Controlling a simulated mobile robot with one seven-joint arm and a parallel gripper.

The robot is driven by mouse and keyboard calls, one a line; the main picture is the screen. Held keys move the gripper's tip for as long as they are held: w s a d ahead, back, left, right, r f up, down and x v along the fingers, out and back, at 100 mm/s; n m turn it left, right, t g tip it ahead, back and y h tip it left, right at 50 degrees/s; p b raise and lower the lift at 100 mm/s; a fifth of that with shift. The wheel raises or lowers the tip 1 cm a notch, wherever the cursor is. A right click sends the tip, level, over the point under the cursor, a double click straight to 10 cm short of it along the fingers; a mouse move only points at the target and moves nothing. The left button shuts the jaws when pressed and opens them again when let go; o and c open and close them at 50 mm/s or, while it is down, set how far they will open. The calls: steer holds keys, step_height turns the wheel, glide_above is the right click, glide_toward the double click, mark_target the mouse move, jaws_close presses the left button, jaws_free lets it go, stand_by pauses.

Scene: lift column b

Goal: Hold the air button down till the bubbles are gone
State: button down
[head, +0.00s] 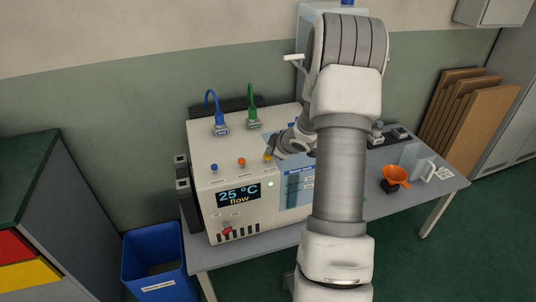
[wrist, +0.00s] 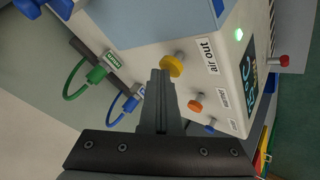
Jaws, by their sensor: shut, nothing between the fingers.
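The yellow air button (wrist: 172,65), labelled "air out", stands on the pale machine's top; in the head view it (head: 267,157) is the rightmost of three buttons. My gripper (wrist: 160,73) is shut and empty, its fingertips right at the yellow button. I cannot tell whether they touch or press it. In the head view my gripper (head: 272,154) points down at that button. The machine (head: 205,181) has a display (head: 238,195) reading "25 °C" and "flow", and a lit green lamp (head: 271,184). A blue window (head: 297,192) is partly hidden by my arm; no bubbles can be made out.
Orange (wrist: 195,106) and blue (head: 213,167) buttons sit beside the yellow one. Blue (head: 221,120) and green (head: 252,115) hoses rise at the machine's back. An orange funnel (head: 396,175) stands on the table at right. A blue bin (head: 155,257) is on the floor at left.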

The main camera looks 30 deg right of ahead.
mark_target(271, 157)
steer(key=shift+r+p, duration=0.6)
steer(key=shift+r, duration=0.1)
step_height(271, 157, up, 5)
steer(key=p, duration=0.5)
steer(key=shift+r, duration=0.1)
